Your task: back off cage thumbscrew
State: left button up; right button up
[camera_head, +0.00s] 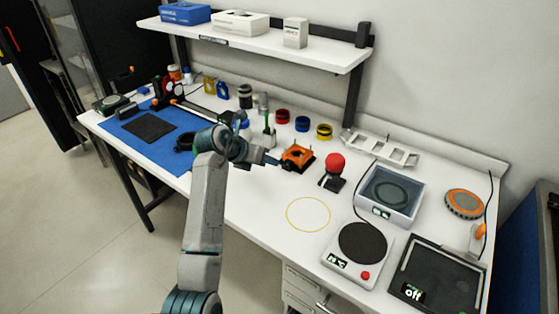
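A small orange cage-like block (297,157) with dark parts sits on the white bench, near the middle of the view. I take it for the cage; its thumbscrew is too small to make out. My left gripper (273,160) reaches in from the left, low over the bench, with its tip right at the left side of the orange block. I cannot tell whether it touches the block or whether its fingers are open or shut. My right gripper is not in view.
A red ball on a black stand (334,169) stands just right of the block. Red, blue and yellow-banded rings (303,124) lie behind it. A hotplate (362,243) and a glass-topped box (391,189) are at right. Bench around the yellow circle (308,230) is clear.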

aim_at(283, 166)
pick_arm(q)
jog(key=p+x, duration=0.1)
jog(key=x, duration=0.7)
jog(key=shift+a, duration=0.1)
jog(key=shift+w, duration=0.1)
grip_shut()
